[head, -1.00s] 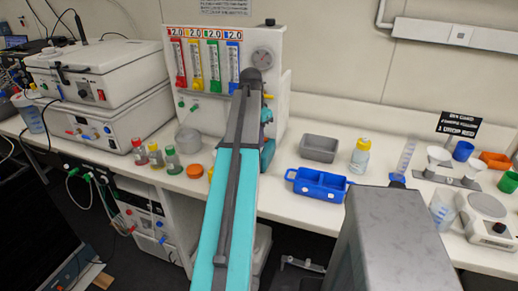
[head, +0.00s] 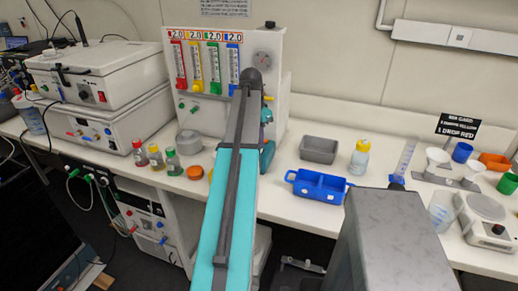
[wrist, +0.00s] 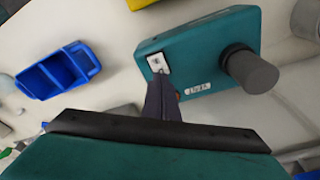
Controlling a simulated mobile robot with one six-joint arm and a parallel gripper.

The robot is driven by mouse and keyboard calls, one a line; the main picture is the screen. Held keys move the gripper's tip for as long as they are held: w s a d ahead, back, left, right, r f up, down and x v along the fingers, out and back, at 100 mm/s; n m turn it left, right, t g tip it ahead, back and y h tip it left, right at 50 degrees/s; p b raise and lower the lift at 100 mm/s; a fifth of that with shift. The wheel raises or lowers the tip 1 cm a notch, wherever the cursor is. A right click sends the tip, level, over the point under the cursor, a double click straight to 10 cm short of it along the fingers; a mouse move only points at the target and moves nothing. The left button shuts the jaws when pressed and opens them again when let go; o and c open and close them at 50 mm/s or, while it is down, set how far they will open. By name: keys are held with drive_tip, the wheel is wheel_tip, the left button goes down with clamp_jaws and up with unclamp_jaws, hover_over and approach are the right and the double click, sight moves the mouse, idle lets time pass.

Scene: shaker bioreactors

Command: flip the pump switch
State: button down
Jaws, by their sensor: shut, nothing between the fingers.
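The teal pump box (wrist: 215,35) fills the upper middle of the wrist view. A white switch plate (wrist: 158,63) with a small dark switch sits at its left end, and a grey knob (wrist: 250,70) sticks out on the right. My gripper (wrist: 160,84) is shut and empty, its dark fingertips just below the switch plate in the picture. I cannot tell whether they touch it. In the head view part of the teal pump (head: 267,157) shows beside my arm, which hides the switch and my gripper.
A blue divided tray (head: 318,186) stands right of the pump, with a grey bin (head: 319,150) behind it. A flow-meter panel (head: 212,110) rises behind my arm. Several small bottles and an orange lid (head: 195,172) stand to the left.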

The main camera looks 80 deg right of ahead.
drive_tip(key=shift+r+p, duration=1.8)
drive_tip(key=shift+r, duration=1.1)
drive_tip(key=shift+f, duration=0.1)
